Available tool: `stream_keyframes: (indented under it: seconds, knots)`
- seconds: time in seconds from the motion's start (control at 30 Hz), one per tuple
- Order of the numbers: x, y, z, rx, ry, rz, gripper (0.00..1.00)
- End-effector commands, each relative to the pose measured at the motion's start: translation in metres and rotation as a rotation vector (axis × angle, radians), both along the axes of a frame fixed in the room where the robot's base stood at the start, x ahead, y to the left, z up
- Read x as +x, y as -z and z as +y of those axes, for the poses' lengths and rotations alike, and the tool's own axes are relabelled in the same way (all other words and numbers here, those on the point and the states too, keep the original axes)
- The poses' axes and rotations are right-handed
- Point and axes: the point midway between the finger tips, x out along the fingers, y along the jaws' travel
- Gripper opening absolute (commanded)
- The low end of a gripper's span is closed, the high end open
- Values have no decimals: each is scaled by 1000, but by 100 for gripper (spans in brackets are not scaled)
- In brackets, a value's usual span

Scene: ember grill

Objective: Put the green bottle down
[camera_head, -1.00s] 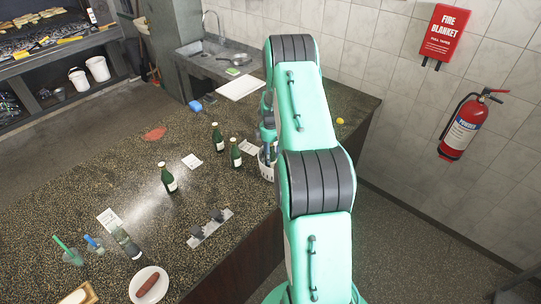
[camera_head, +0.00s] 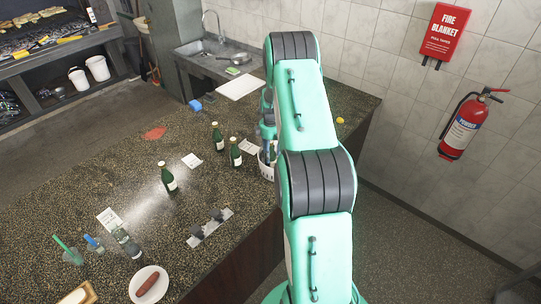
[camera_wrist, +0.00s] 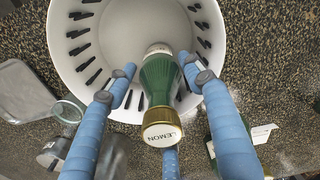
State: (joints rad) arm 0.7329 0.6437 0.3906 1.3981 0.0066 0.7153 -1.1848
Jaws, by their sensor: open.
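A green bottle (camera_wrist: 160,78) with a gold-rimmed cap marked LEMON stands or leans in a white slotted basket (camera_wrist: 66,50) in the wrist view. My gripper (camera_wrist: 158,72) is open, with its blue fingers on either side of the bottle. Whether the fingers touch the glass is hard to tell. The bottle's base is hidden by its own upper part. In the head view, the basket (camera_head: 266,172) shows on the counter, partly behind my arm, and my gripper (camera_head: 267,148) is over it. The bottle in the basket cannot be made out there.
Green bottles (camera_head: 218,138), (camera_head: 235,153) and (camera_head: 168,179) stand on the speckled counter (camera_head: 190,125) left of the basket. A grey rack (camera_head: 209,228), a clear bottle (camera_head: 126,242) and a plate (camera_head: 137,285) with a sausage are nearer. A sink (camera_head: 205,58) is at the back.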

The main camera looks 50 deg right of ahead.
Motion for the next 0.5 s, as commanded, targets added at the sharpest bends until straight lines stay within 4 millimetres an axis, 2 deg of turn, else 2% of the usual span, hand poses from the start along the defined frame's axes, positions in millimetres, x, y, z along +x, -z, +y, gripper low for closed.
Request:
stream_keyframes:
  seconds: [0.5]
  knots:
    - [0,-79,-1,-1,0,0,52]
